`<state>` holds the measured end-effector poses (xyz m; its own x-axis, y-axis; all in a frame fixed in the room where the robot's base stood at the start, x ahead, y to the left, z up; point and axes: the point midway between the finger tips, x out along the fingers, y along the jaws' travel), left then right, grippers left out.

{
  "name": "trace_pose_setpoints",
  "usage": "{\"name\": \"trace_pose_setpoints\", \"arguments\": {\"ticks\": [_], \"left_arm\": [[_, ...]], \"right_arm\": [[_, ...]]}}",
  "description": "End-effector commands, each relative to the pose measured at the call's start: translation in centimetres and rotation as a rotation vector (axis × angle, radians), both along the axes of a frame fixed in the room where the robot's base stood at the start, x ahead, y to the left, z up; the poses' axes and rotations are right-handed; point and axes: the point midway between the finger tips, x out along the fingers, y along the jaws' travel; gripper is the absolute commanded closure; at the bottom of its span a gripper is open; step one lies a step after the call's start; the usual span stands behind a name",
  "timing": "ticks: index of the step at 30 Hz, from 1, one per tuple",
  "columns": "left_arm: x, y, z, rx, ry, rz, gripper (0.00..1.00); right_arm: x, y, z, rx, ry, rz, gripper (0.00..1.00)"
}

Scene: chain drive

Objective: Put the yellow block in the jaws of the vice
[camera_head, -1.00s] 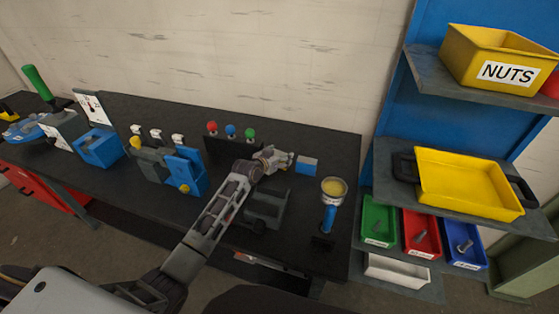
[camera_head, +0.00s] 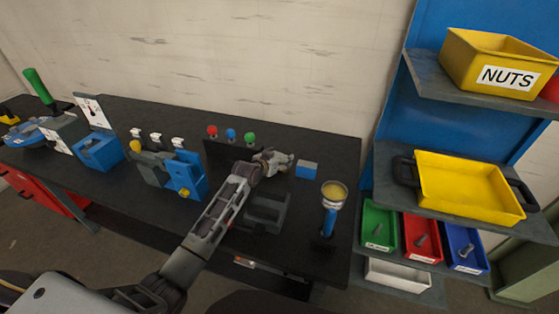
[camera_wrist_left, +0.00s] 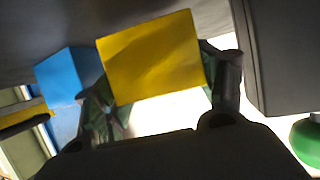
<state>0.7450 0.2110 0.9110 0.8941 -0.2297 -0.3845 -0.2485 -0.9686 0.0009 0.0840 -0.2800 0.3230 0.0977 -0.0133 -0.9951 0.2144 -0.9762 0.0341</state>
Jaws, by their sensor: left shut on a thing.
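The yellow block (camera_wrist_left: 150,57) is held between the fingers of my left gripper (camera_wrist_left: 160,92) in the left wrist view, with one broad face toward the camera. In the head view my left gripper (camera_head: 281,160) is over the bench, left of the small blue block (camera_head: 307,170). The yellow block cannot be made out there. What looks like the vice, a dark grey body with raised jaws (camera_head: 265,212), stands on the bench nearer than my gripper, partly behind my forearm. My right gripper does not show.
A dark panel with red, blue and green knobs (camera_head: 231,134) stands behind my left gripper. A blue-handled tool with a yellow top (camera_head: 332,205) is to the right. A blue and grey fixture (camera_head: 186,175) is to the left. Shelves with yellow bins (camera_head: 470,185) stand at the right.

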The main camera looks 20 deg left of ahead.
Motion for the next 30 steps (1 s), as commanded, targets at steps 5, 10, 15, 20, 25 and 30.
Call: {"name": "trace_pose_setpoints", "arguments": {"ticks": [5, 10, 15, 20, 25, 30], "left_arm": [[0.2, 0.0, 2.5, -0.002, -0.013, 0.001, 0.98], [0.2, 0.0, 4.7, 0.0, -0.015, 0.001, 0.98], [0.2, 0.1, 6.8, 0.0, -0.012, 0.001, 0.98], [0.2, 0.0, 8.4, -0.001, -0.013, 0.0, 0.98], [0.2, 0.0, 9.3, -0.001, -0.011, 0.001, 0.98], [0.1, 0.0, 9.6, -0.001, -0.011, 0.001, 0.98]], "right_arm": [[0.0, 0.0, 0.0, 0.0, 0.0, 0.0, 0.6], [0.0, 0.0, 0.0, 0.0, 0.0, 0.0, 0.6], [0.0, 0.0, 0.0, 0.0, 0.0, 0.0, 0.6], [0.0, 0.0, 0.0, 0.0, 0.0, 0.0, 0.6], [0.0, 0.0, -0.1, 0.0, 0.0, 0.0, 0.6], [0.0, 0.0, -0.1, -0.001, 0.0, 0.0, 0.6]]}}
